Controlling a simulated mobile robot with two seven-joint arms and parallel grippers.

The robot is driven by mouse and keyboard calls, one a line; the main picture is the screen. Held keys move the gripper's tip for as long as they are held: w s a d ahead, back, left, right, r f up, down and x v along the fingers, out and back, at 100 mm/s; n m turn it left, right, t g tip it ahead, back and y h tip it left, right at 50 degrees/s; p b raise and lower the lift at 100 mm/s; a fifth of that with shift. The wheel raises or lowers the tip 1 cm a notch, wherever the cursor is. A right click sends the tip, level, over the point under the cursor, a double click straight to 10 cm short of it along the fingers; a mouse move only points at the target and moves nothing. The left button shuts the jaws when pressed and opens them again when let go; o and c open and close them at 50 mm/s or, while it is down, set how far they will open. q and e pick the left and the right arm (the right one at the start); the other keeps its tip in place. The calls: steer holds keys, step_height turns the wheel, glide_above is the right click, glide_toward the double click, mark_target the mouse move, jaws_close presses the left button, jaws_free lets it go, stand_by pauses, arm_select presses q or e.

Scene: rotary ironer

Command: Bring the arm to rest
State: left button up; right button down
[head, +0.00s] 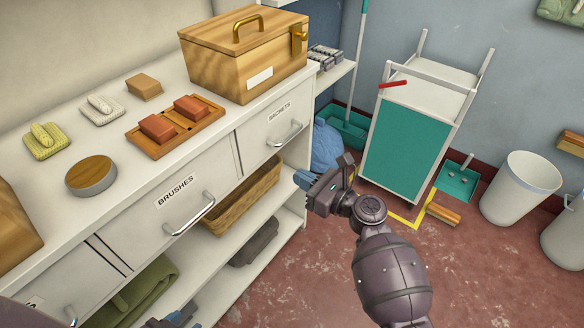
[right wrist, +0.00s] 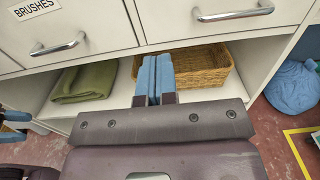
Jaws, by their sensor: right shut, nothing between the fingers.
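My right gripper (head: 303,180) is in front of the cabinet, by its right end, with its blue fingers pointing left toward the shelves. In the right wrist view its fingers (right wrist: 154,80) are together with nothing between them, and the wicker basket (right wrist: 190,70) lies beyond them. My left gripper (head: 178,318) shows only in part at the bottom edge of the head view. Blue finger parts of it (right wrist: 14,120) also show at the left edge of the right wrist view. Its opening cannot be made out.
The white cabinet (head: 215,170) has drawers marked BRUSHES and SACHETS, with protruding handles. A cart (head: 405,150) and a bin (head: 520,190) stand at the right. Red floor (head: 300,285) is open in front.

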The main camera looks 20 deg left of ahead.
steer(key=shift+s+d, duration=0.1)
steer(key=shift+d, duration=0.15)
steer(key=s+d+f+n+t+h+p, duration=0.1)
steer(key=s+d+f+n+h+p, duration=0.15)
steer(key=s+d, duration=0.4)
steer(key=s+d+f+n+t+h+p, duration=0.1)
steer(key=s+d+f+n+t+h, duration=0.2)
steer(key=d, duration=0.6)
steer(key=s+d+f+n+h+p, duration=0.2)
steer(key=s+d+n+h, duration=0.25)
steer(key=d, duration=0.25)
arm_select(q)
step_height(320, 180, up, 9)
steer(key=t+p, duration=0.1)
steer(key=p, duration=0.4)
steer(key=shift+w+n, duration=0.25)
steer(key=shift+n, duration=0.05)
arm_select(e)
steer(key=s+d+r+n+h, duration=0.2)
steer(key=s+d+n, duration=0.4)
steer(key=s+d, duration=0.3)
steer(key=s+d+r+n+t+h, duration=0.1)
steer(key=s+d+r+n+h, duration=0.1)
steer(key=s+d+n+h, duration=0.3)
steer(key=s+d+n, duration=0.1)
steer(key=s+d, duration=0.3)
steer(key=s, duration=0.2)
steer(key=shift+r+n, duration=0.3)
